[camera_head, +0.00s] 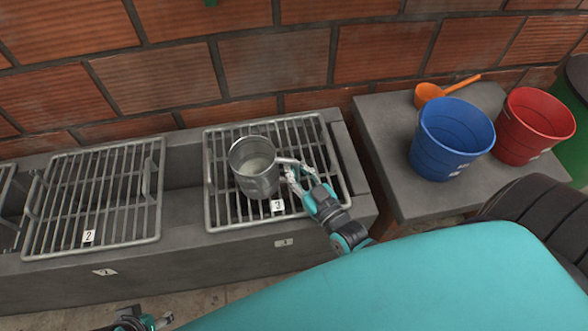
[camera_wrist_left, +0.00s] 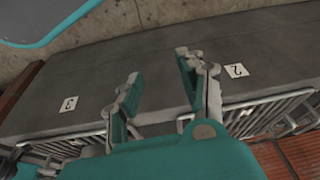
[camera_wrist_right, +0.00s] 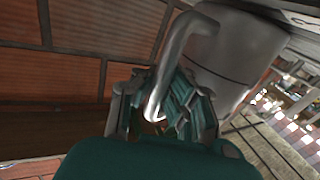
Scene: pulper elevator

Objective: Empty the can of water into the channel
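The metal can (camera_head: 256,172) stands upright on the metal grate (camera_head: 222,218) labelled 3, over the grey concrete channel (camera_head: 185,174). Pale liquid shows inside it. My right gripper (camera_head: 291,172) is at the can's handle, on the right side of the can. In the right wrist view the handle (camera_wrist_right: 172,70) runs between the fingers of my right gripper (camera_wrist_right: 165,105), which look closed around it. My left gripper (camera_head: 158,322) is low at the bottom edge of the head view, away from the can. In the left wrist view my left gripper (camera_wrist_left: 160,85) is open and empty.
A second grate (camera_head: 95,200) labelled 2 lies to the left, with an open gap of channel between the grates. A blue bucket (camera_head: 452,140), a red bucket (camera_head: 535,125) and an orange scoop (camera_head: 428,92) are on the concrete ledge at right. A brick wall (camera_head: 275,60) stands behind.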

